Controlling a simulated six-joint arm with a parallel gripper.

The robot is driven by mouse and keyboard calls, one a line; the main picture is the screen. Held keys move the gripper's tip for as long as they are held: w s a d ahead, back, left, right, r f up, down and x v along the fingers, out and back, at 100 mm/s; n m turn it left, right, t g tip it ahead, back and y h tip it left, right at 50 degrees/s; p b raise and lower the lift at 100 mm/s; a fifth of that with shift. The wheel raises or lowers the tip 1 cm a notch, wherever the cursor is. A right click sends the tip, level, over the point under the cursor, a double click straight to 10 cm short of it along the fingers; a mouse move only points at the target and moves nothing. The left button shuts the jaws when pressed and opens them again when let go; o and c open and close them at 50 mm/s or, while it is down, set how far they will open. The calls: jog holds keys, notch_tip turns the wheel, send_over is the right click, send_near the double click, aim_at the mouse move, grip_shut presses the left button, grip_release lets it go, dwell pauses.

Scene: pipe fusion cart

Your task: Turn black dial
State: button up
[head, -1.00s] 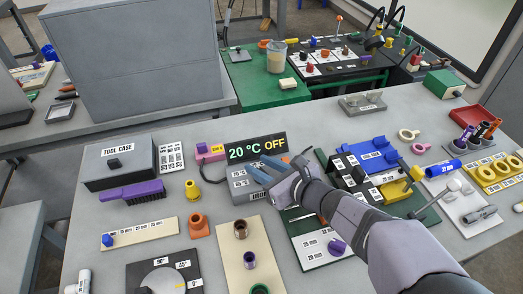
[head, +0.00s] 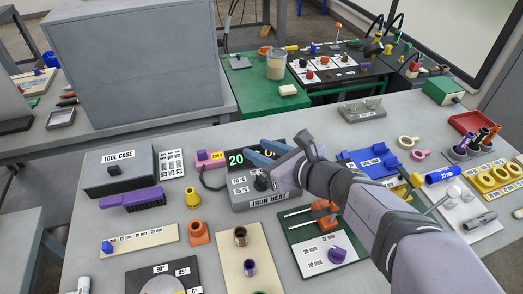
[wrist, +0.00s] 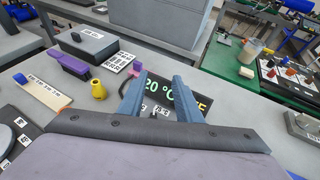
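The grey iron heater box (head: 240,203) stands mid-table, with a small black dial (head: 262,183) on its sloped top. Its dark display (head: 233,160) stands at the back and reads "20" in green; my gripper hides the rest in the head view. In the wrist view the display (wrist: 160,93) shows between my fingers, with "20 °C" legible. My gripper (head: 256,148) has blue fingers, spread apart and empty. They are in front of the display, above and behind the dial in the picture, apart from it. The open fingers also show in the wrist view (wrist: 159,78).
A tool case (head: 117,168), purple brush (head: 133,197) and yellow cone (head: 193,199) lie to the left. A green board (head: 320,248) with a purple knob is in front on the right. Blue blocks (head: 375,160) stand to the right.

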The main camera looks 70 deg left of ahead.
jog(key=s+a+r+n+h+p, duration=0.1)
jog(key=s+r+n+h+p, duration=0.15)
jog(key=s+p, duration=0.45)
jog(key=n+t+h+p, duration=0.4)
jog(key=n+h+p, duration=0.15)
jog(key=n, duration=2.85)
send_near(262, 178)
jog(key=shift+a+f+m+b, duration=0.25)
jog(key=shift+a+f+b, duration=0.1)
jog(key=shift+f+b, duration=0.2)
jog(key=shift+f+h, duration=0.15)
jog(key=shift+h, duration=0.15)
jog(key=shift+p+x, duration=1.6)
jog(key=shift+x, duration=2)
